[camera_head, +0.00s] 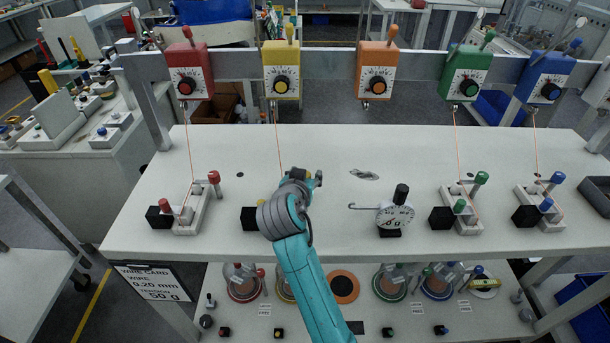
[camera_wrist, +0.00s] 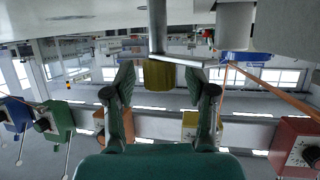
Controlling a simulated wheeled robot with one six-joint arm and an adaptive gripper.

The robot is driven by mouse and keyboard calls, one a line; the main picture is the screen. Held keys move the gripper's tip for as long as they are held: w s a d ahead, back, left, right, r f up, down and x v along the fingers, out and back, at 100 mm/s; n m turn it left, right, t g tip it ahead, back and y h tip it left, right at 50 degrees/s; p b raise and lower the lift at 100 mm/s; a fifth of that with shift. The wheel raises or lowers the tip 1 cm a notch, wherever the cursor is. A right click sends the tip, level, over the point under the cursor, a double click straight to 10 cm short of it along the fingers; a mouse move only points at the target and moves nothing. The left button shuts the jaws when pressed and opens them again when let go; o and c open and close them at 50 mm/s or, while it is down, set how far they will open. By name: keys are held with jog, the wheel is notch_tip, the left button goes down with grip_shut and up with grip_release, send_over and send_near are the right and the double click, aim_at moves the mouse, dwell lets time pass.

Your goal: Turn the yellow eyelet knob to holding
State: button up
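The yellow station on the bench is mostly hidden behind my gripper (camera_head: 312,180) in the head view. In the wrist view a yellow knob (camera_wrist: 158,76) stands between the fingers of my gripper (camera_wrist: 158,85). The fingers are open, with a visible gap on each side of the knob. A grey post and bar (camera_wrist: 158,28) adjoin the knob. Whether this is the eyelet knob, and its exact setting, I cannot tell. A wire runs up to the yellow tension box (camera_head: 281,70).
Red (camera_head: 188,205), green (camera_head: 461,210) and blue (camera_head: 541,207) stations stand on the white bench (camera_head: 330,150). A round gauge (camera_head: 394,215) with a hook stands right of my gripper. Thin wires rise to the boxes on the rail. The bench's back middle is mostly clear.

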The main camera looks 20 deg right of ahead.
jog(key=v, duration=1.2)
